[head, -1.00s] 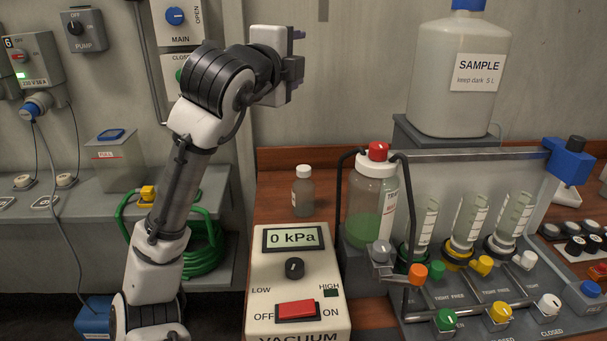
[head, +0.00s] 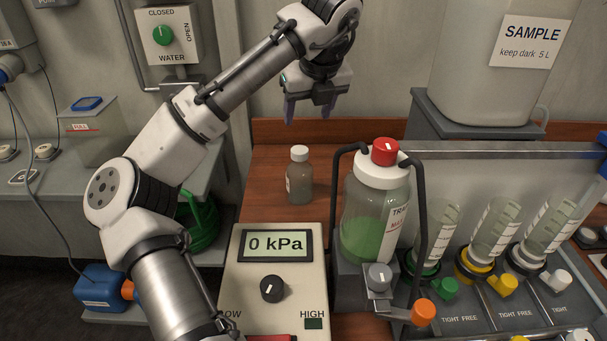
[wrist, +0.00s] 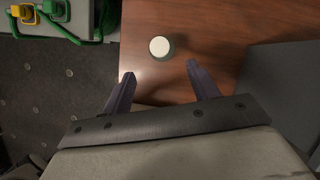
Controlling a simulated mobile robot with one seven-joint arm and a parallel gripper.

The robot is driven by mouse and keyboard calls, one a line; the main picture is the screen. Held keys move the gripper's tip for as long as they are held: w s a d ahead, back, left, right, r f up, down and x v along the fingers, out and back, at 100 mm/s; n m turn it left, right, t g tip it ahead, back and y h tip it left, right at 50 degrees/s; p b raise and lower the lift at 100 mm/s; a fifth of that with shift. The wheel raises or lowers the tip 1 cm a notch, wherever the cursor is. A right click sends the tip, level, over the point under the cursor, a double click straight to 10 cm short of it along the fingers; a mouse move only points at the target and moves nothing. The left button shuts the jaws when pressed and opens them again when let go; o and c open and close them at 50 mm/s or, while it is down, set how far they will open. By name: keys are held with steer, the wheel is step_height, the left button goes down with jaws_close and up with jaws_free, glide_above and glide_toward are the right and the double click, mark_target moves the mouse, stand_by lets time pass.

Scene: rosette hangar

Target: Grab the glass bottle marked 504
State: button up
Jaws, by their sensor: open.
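A small glass bottle (head: 300,178) with a white cap stands upright on the wooden bench, behind the vacuum box. Its label is turned to the left and I cannot read a number on it. In the wrist view the bottle's white cap (wrist: 160,47) shows from above, just beyond and between the fingertips. My gripper (head: 308,112) is open and empty, pointing down, above the bottle and apart from it. Its two fingers also show in the wrist view (wrist: 160,72).
A vacuum box (head: 272,270) reading 0 kPa stands in front of the bottle. A trap jar (head: 366,222) with a red knob and black hoses stands to the right. A grey stand (head: 470,125) bears the sample jug (head: 490,70). Bare wooden bench (head: 262,160) surrounds the bottle.

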glide_toward(300, 150)
steer(key=x, duration=0.5)
steer(key=shift+w+r, duration=0.1)
steer(key=shift+w, duration=0.05)
steer(key=x, duration=0.2)
steer(key=p+x, duration=0.1)
steer(key=x, duration=0.2)
steer(key=shift+s, duration=0.2)
jaws_close()
